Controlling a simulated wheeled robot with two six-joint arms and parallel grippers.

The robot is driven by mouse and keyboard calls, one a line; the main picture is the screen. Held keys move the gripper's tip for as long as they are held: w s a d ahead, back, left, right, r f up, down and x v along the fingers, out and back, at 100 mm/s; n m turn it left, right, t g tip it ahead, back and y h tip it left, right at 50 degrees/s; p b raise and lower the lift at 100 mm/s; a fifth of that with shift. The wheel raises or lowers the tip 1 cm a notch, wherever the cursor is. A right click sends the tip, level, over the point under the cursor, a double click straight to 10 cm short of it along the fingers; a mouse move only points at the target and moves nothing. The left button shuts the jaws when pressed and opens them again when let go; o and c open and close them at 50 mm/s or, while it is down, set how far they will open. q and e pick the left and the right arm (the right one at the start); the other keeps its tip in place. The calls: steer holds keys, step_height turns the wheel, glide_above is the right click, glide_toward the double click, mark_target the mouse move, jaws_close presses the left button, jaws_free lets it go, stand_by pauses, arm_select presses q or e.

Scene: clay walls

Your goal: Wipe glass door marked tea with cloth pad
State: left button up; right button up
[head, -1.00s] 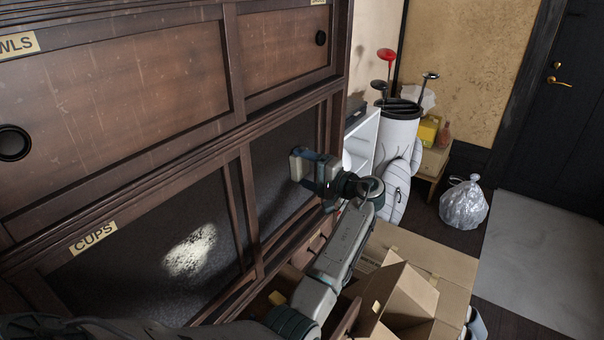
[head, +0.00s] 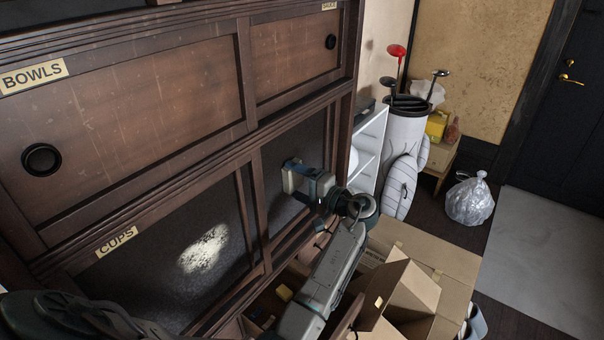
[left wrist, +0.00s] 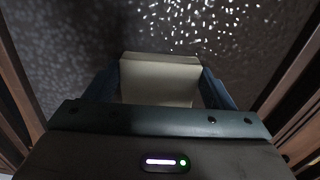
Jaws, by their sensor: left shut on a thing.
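My left gripper (head: 305,180) is shut on the cloth pad (head: 288,177), a pale flat block. It holds the pad upright in front of the dark right-hand glass pane (head: 307,140) of the wooden cabinet. In the left wrist view, the pad (left wrist: 160,80) sits between the blue fingers, facing speckled dark glass (left wrist: 60,45) with bright spots. I cannot tell whether the pad touches the glass. No label reading tea shows; the pane to the left bears a CUPS label (head: 117,241). My right gripper is not in view.
Wooden frame rails border the pane. A drawer (head: 290,285) stands open below it. Open cardboard boxes (head: 440,262) lie right of my arm. A white shelf (head: 369,150), a golf bag (head: 404,140) and a plastic bag (head: 469,200) stand beyond. Grey floor (head: 540,255) at right is clear.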

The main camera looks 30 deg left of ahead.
arm_select(q)
steer(key=shift+s, duration=0.6)
steer(key=shift+s+a+r+p, duration=0.1)
steer(key=shift+s+p, duration=0.65)
steer(key=shift+s, duration=0.15)
steer(key=shift+s+a+p, duration=0.1)
steer(key=shift+s+p, duration=0.3)
steer(key=shift+s, duration=0.6)
steer(key=shift+s+d+f, duration=0.1)
steer(key=shift+d+f, duration=0.1)
steer(key=shift+d, duration=0.6)
glide_toward(274, 187)
steer(key=shift+a+b, duration=0.25)
steer(key=shift+b, duration=0.1)
